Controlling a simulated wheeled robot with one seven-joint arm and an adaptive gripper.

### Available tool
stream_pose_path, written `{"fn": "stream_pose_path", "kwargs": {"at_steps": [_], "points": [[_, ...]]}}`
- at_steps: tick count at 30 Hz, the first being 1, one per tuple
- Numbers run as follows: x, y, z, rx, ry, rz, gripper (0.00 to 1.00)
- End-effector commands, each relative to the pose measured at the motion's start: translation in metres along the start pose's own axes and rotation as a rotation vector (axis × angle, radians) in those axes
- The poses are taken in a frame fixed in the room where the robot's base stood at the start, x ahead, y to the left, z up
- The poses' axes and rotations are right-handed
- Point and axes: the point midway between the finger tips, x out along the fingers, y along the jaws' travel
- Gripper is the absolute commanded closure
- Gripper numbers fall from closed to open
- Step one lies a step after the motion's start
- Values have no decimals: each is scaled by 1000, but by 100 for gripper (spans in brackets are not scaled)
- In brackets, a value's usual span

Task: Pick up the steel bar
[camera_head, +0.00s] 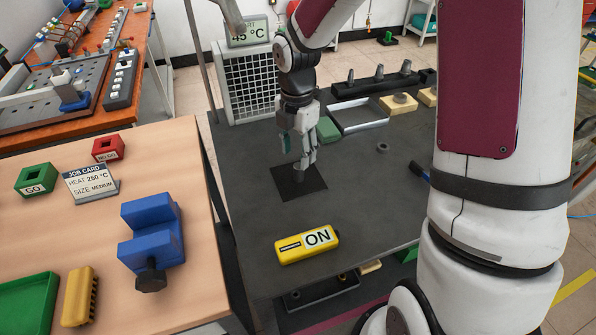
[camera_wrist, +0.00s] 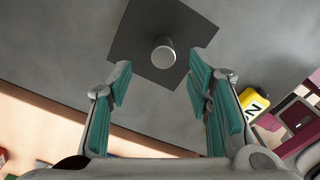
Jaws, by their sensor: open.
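The steel bar (camera_wrist: 163,52) shows in the wrist view as a short, pale metal cylinder on a dark square pad (camera_wrist: 128,36). In the head view the steel bar (camera_head: 298,174) is a small grey shape on the same pad (camera_head: 312,186), partly covered by the fingers. My gripper (camera_head: 298,153) points down over the pad, with its fingers apart. In the wrist view my gripper (camera_wrist: 160,75) is open with green finger pads, and the bar shows beyond the fingertips, between their lines. Nothing is held.
A yellow ON box (camera_head: 307,245) lies on the dark bench (camera_head: 240,205) in front of the pad. A fan unit (camera_head: 250,85) stands behind, left of my arm. A small grey nut (camera_head: 383,147) lies to the right. A wooden table (camera_head: 180,150) with a blue block (camera_head: 150,230) is at left.

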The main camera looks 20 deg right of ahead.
Motion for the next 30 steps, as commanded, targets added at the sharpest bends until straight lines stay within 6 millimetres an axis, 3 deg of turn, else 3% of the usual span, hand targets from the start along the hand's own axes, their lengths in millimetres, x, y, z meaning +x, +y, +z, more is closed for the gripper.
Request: {"fn": "stream_pose_path", "kwargs": {"at_steps": [7,15,25,30], "points": [[18,-1,1,1,1,-1,54],[54,-4,2,1,1,-1,54],[61,-4,3,2,-1,2,54],[61,-4,3,2,-1,2,90]]}}
